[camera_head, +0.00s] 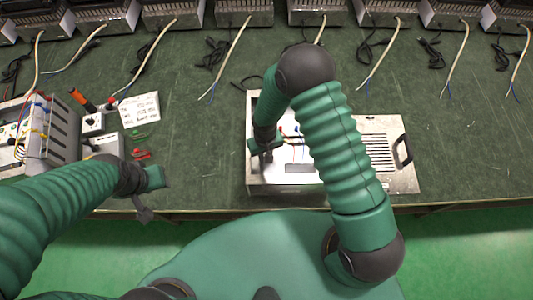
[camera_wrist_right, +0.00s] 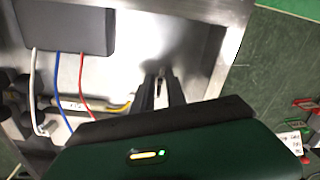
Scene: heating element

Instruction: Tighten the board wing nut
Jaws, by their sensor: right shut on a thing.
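The open metal box (camera_head: 290,185) stands at the table's front edge, below my right arm. My right gripper (camera_head: 264,153) reaches down into its left part. In the right wrist view the two dark fingers (camera_wrist_right: 160,88) are close together, shut on a small metal piece, taken as the board wing nut (camera_wrist_right: 161,74), at the bright metal floor near a side wall. The fingers hide most of the nut, and its seating cannot be seen. My left gripper (camera_head: 150,194) hangs near the table's front edge at the left, away from the box; its opening is unclear.
A dark grey block (camera_wrist_right: 65,30) with white, blue and red wires is inside the box. A vented panel with a black handle (camera_head: 403,150) is at right. A test unit (camera_head: 40,130) and orange-handled screwdriver (camera_head: 80,98) are at left. Several heaters with cables line the back.

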